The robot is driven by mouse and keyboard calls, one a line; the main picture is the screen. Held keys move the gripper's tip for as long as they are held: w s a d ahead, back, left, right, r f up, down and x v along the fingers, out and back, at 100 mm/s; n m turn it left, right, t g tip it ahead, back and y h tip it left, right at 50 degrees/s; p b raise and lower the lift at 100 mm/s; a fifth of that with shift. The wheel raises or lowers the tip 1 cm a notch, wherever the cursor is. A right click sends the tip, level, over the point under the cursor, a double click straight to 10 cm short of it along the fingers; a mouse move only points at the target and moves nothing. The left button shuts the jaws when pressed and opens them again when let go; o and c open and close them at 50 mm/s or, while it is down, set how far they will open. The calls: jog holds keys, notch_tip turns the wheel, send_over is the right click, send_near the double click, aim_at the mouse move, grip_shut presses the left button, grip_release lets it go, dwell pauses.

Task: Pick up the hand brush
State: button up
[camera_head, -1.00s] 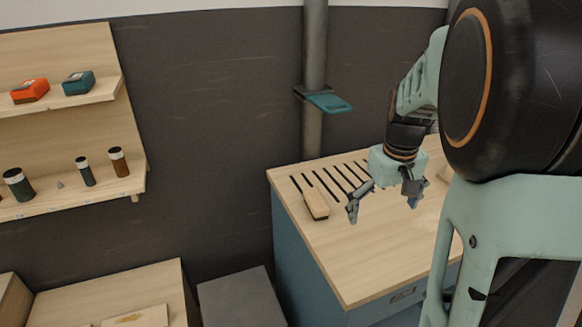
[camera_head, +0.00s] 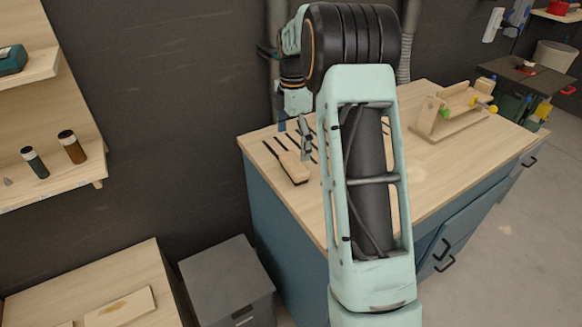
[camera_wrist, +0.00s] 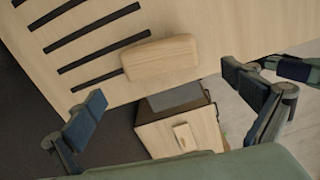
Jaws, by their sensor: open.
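The hand brush (camera_head: 293,168) shows as a light wooden block with rounded ends, lying near the left edge of the workbench top beside dark slots. It also shows in the wrist view (camera_wrist: 160,58), at the upper middle, close to the bench edge; its bristles cannot be made out. My gripper (camera_head: 294,132) is open and empty, above the bench and a little behind the brush in the head view. In the wrist view its fingers (camera_wrist: 165,92) are spread wide to either side, and the brush lies beyond them, between their directions, untouched.
The workbench (camera_head: 270,183) has a wooden top with dark slots and a wooden jig (camera_head: 455,112) at the right. A grey cabinet (camera_head: 226,275) stands on the floor to its left. A shelf (camera_head: 50,187) with small bottles hangs at the left.

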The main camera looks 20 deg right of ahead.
aim_at(294, 162)
jog(key=f, duration=0.7)
jog(key=shift+d+f, duration=0.2)
jog(key=shift+d, duration=0.05)
jog(key=shift+c, duration=0.4)
jog(key=c, duration=1.1)
